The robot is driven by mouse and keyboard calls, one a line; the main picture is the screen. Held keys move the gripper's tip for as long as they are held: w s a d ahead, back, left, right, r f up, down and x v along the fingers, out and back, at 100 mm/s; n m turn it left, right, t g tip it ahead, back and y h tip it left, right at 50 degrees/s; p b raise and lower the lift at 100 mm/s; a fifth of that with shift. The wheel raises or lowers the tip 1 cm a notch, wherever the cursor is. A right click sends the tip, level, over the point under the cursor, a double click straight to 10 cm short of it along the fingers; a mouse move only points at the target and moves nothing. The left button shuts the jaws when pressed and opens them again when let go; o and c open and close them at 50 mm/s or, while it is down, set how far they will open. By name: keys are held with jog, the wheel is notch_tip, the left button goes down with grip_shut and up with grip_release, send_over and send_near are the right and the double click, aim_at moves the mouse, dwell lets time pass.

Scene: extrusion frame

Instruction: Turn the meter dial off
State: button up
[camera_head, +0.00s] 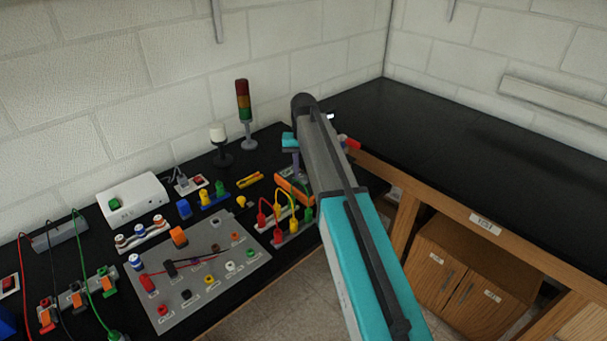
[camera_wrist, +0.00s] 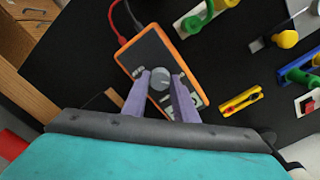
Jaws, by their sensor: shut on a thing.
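The meter is an orange-framed box with a dark face, and it lies tilted in the wrist view (camera_wrist: 178,45). Its round grey dial (camera_wrist: 157,78) sits near the middle of the face. My gripper (camera_wrist: 161,80) has its two purple fingers on either side of the dial, shut on it. The fingers hide part of the meter's lower face. In the head view the meter (camera_head: 286,187) shows as an orange edge on the black bench, partly hidden by my arm. My gripper (camera_head: 297,170) points down at it there.
Red and yellow leads with plugs (camera_head: 278,220) stand just in front of the meter. A stack light (camera_head: 244,115) and a beacon (camera_head: 220,145) stand behind. The black bench at right (camera_head: 450,145) is clear.

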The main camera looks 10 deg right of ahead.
aim_at(304, 177)
jog(key=shift+n, duration=1.3)
jog(key=o, duration=1.1)
jog(key=shift+r+p, duration=3.85)
jog(key=shift+r, duration=3.05)
